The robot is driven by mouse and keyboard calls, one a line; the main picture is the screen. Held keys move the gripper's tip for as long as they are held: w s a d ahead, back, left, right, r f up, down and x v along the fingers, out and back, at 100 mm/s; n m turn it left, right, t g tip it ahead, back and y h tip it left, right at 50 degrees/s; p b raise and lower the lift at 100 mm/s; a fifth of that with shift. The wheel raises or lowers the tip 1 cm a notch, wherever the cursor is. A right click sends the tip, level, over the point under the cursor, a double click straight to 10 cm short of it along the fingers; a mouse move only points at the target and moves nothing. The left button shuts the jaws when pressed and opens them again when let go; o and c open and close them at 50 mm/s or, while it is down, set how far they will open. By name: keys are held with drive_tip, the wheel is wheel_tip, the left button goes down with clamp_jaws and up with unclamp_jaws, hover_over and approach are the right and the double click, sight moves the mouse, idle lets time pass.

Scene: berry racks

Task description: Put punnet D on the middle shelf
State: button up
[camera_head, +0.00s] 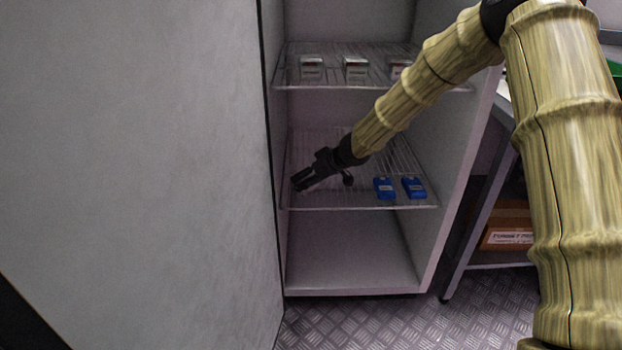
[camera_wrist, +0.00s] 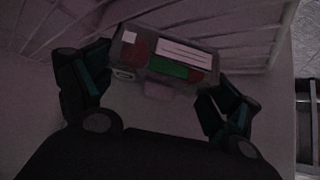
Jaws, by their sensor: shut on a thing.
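My gripper (camera_head: 300,182) reaches into the open cabinet at the left part of the middle wire shelf (camera_head: 345,208). In the wrist view my gripper (camera_wrist: 160,80) is shut on a punnet (camera_wrist: 165,60), with one finger at each end of it. The punnet looks dark grey, with a white label, a green band and reddish patches. I cannot read a letter on it. In the head view it is mostly hidden by the gripper. I cannot tell whether it touches the shelf wires.
Two blue boxes (camera_head: 385,188) (camera_head: 413,188) stand at the right of the middle shelf. The upper shelf (camera_head: 345,87) holds a row of pale punnets (camera_head: 312,68). The cabinet floor (camera_head: 350,265) is empty. A large grey panel (camera_head: 140,150) stands left; a cardboard box (camera_head: 510,225) sits right.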

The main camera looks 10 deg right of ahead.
drive_tip(key=shift+f, duration=0.1)
drive_tip(key=o, duration=0.9)
drive_tip(key=shift+s+d+r, duration=0.1)
drive_tip(key=shift+r, duration=0.2)
drive_tip(key=shift+p+v, duration=2.5)
drive_tip(key=shift+v, duration=3.3)
drive_tip(key=shift+f, duration=0.1)
